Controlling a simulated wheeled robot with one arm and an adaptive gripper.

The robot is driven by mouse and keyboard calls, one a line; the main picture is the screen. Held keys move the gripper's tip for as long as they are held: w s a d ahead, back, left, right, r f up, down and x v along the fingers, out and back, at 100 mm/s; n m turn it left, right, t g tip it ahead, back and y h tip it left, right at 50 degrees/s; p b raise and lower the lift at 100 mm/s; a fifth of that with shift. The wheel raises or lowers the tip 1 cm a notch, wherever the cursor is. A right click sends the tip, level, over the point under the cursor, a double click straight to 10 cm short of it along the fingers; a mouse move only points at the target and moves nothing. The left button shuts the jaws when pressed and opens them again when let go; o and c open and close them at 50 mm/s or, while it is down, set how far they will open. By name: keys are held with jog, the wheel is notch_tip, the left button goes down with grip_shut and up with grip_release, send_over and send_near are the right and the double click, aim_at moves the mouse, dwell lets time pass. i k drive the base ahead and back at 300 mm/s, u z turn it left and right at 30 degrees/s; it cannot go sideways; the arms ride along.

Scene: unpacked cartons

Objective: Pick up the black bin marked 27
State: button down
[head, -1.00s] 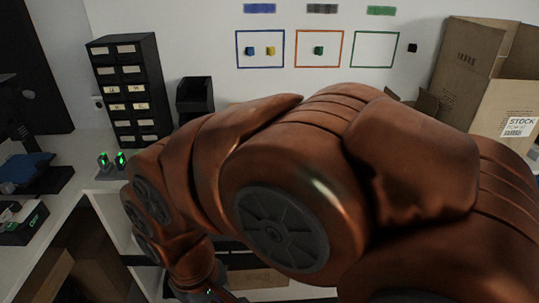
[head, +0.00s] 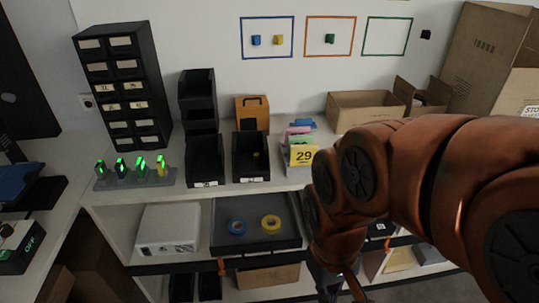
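Two open black bins stand side by side on the white bench in the head view, the left one (head: 206,162) and the right one (head: 250,157). Each has a small white label on its front edge, too small to read, so I cannot tell which is marked 27. The right bin seems to hold a small yellowish item. More black bins (head: 197,98) are stacked behind the left one. My copper arm comes in from the right and bends down in front of the bench. Its lower end runs to the bottom edge, and no gripper fingers show.
A yellow sign marked 29 (head: 303,155) stands right of the bins. Lit green and yellow devices (head: 138,170) are at left, below a black drawer cabinet (head: 123,85). An orange-brown box (head: 251,114) and cartons (head: 365,109) stand behind. A grey tray (head: 258,230) holds tape rolls below.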

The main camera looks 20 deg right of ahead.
aim_at(245, 144)
jog(key=u, duration=1.2)
jog(key=k, duration=0.65)
jog(key=u, duration=0.8)
